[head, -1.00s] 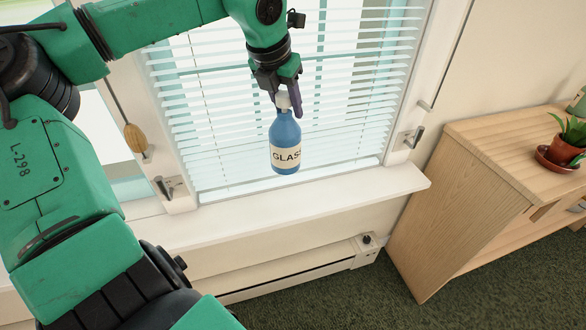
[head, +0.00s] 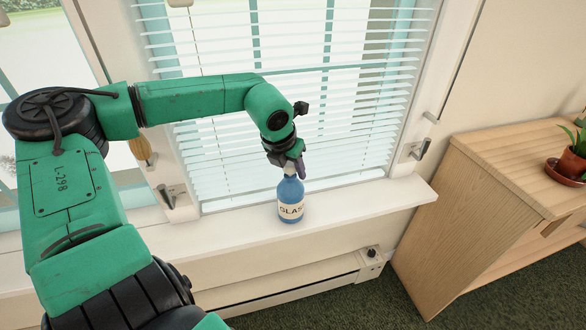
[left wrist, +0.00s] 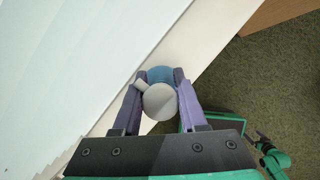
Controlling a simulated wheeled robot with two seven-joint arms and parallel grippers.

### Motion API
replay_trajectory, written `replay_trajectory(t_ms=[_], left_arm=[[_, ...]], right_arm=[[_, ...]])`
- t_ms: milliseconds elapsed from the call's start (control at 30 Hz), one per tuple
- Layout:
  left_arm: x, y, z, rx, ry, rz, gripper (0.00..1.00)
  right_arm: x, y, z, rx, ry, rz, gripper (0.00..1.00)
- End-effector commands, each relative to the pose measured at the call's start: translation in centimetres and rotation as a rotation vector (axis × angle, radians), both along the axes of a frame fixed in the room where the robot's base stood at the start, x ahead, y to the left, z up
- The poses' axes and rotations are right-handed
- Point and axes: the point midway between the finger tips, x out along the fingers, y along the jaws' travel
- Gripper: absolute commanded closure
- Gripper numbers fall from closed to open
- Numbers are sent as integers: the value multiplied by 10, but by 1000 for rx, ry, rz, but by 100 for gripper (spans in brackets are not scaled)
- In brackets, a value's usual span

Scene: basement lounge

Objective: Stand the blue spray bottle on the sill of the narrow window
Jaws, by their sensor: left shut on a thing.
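The blue spray bottle (head: 291,201) with a "GLASS" label is upright at the white window sill (head: 365,208), in front of the blinds. Its base appears on or just above the sill; I cannot tell if it touches. My left gripper (head: 290,172) is shut on the bottle near its top, coming from above. In the left wrist view the bottle's pale head (left wrist: 160,101) sits between the two fingers of the gripper (left wrist: 160,88), with the blue body below and the sill (left wrist: 205,45) beneath.
White blinds (head: 350,110) hang behind the sill. Window handles (head: 420,149) stick out at both sides of the frame. A wooden cabinet (head: 470,215) with a potted plant (head: 572,160) stands at the right. A heater (head: 290,285) runs below. The sill is bare on both sides of the bottle.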

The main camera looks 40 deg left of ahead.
Motion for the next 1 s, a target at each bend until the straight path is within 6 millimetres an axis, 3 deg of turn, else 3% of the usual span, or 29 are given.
replay_trajectory(t_ms=[67,100,133,167,567,700,1000], left_arm=[[1,0,0,1,-3,0,100],[0,0,-1,0,0,0,43],[0,0,-1,0,0,0,32],[0,0,-1,0,0,0,28],[0,0,4,0,-1,0,28],[-7,-2,24,-1,-6,0,28],[-32,-6,82,1,-6,-1,28]], right_arm=[[3,1,-1,1,-1,-1,0],[5,2,0,2,-4,-1,0],[6,2,1,2,-5,-2,0],[6,2,1,2,-5,-2,0],[0,-2,2,-1,-4,4,0],[-9,-6,3,-9,10,6,0],[-7,-6,3,-8,4,6,0]])
